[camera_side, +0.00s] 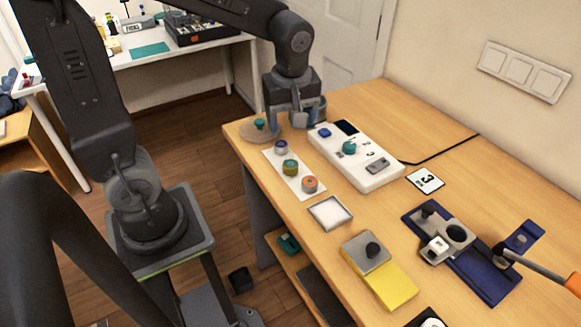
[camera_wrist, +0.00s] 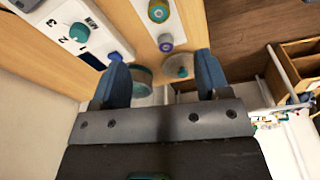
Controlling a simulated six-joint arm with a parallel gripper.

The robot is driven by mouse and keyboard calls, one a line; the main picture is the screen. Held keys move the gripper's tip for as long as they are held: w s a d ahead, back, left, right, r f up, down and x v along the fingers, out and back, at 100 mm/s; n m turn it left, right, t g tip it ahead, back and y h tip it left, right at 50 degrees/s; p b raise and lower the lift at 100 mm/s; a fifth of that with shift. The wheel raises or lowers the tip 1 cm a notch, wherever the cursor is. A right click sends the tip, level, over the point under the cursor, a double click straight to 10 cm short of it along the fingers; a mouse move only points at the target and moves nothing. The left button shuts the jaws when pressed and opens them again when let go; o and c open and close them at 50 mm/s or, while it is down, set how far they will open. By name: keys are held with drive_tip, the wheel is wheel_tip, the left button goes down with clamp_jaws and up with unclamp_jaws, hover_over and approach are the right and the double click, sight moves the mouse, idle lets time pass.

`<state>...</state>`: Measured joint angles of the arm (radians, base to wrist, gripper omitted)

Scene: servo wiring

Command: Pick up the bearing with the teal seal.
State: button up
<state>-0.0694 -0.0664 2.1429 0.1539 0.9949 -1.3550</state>
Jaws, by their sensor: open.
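Three small round bearings stand in a row on a white strip (camera_side: 308,169). The middle one, with a teal-green top and a yellowish body (camera_side: 290,167), also shows at the top of the wrist view (camera_wrist: 158,10). A blue-purple-topped one (camera_side: 281,147) is nearer my gripper and shows in the wrist view (camera_wrist: 165,42). The third has an orange top (camera_side: 309,184). My gripper (camera_side: 287,122) is open and empty above the table's far end, apart from the bearings. Its two blue fingers (camera_wrist: 160,70) point toward the strip in the wrist view.
A round disc with a teal knob (camera_side: 259,125) is close to my gripper. A round teal-based container (camera_wrist: 142,76) is partly hidden by a finger. A white panel with knobs (camera_side: 358,158) lies right of the strip; a shallow white tray (camera_side: 330,212) lies in front.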

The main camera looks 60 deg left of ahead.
sight(291, 164)
drive_tip(key=a+f, duration=0.1)
drive_tip(key=f, duration=0.4)
drive_tip(key=w+f+n, duration=0.1)
drive_tip(key=f, duration=0.4)
drive_tip(key=a+f+n, duration=0.1)
drive_tip(key=f, duration=0.4)
drive_tip(key=shift+w+a+f+g, duration=0.2)
drive_tip(key=shift+w+a+g, duration=0.1)
drive_tip(key=shift+a+g, duration=0.1)
drive_tip(key=c, duration=1)
drive_tip(key=shift+c, duration=0.3)
drive_tip(key=shift+r, duration=0.15)
